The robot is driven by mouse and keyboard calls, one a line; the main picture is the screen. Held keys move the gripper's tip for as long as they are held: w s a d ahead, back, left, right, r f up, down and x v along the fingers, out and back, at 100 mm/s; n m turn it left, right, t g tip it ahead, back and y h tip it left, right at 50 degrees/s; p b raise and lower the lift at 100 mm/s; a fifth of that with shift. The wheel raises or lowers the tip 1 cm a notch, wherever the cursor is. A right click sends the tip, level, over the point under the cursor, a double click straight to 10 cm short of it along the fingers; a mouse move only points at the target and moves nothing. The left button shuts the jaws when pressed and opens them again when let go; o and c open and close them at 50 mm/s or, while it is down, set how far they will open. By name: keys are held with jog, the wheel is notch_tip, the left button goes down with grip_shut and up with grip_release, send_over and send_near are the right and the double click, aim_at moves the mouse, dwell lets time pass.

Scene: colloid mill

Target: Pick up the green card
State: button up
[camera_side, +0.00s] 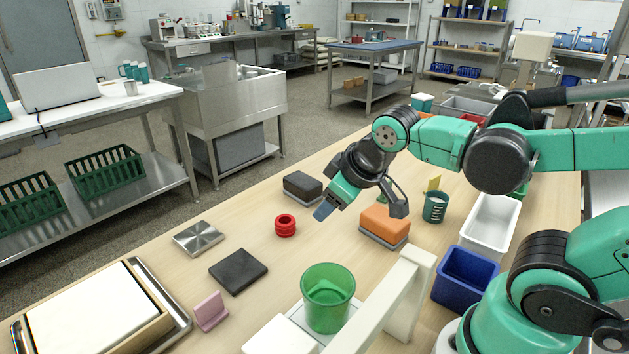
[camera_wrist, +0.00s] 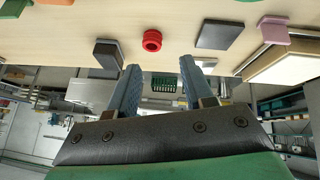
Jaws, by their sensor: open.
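No green card can be made out for certain. A small green patch (camera_side: 382,197) shows behind my gripper in the side view, mostly hidden; it may be the card. A flat green piece (camera_wrist: 13,8) at the top left corner of the wrist view may be the same thing. My gripper (camera_side: 324,211) hangs above the table between the dark block and the orange sponge (camera_side: 384,222). In the wrist view my gripper (camera_wrist: 160,80) has its two blue fingers apart with nothing between them.
Near my gripper are a dark block (camera_side: 302,186), red rings (camera_side: 285,225) and a dark slab (camera_side: 238,271). A green beaker (camera_side: 328,298) stands in front. A green cup (camera_side: 435,207), white bin (camera_side: 490,227) and blue bin (camera_side: 464,279) stand right. Table around the rings is clear.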

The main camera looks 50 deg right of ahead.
jog(key=w+d+f+n+g+h, duration=0.2)
jog(key=w+d+n+h, duration=0.1)
jog(key=d+n, duration=0.2)
jog(key=w+d+f+n+g+h, duration=0.1)
jog(key=w+d+n+h, duration=0.1)
jog(key=d+n+h, duration=0.3)
jog(key=n+g+h, duration=0.3)
jog(key=n+h, duration=0.1)
jog(key=n, duration=0.1)
send_near(391, 183)
jog(key=shift+w+a+r, duration=0.3)
jog(key=shift+w+a, duration=0.3)
jog(key=shift+a, duration=0.35)
jog(key=shift+s+d+f+n+g, duration=0.1)
jog(key=shift+s+d+n+g, duration=0.1)
jog(key=shift+n+g, duration=0.1)
jog(key=x, duration=1.2)
jog(key=shift+d, duration=0.1)
jog(key=shift+c, duration=0.2)
grip_shut()
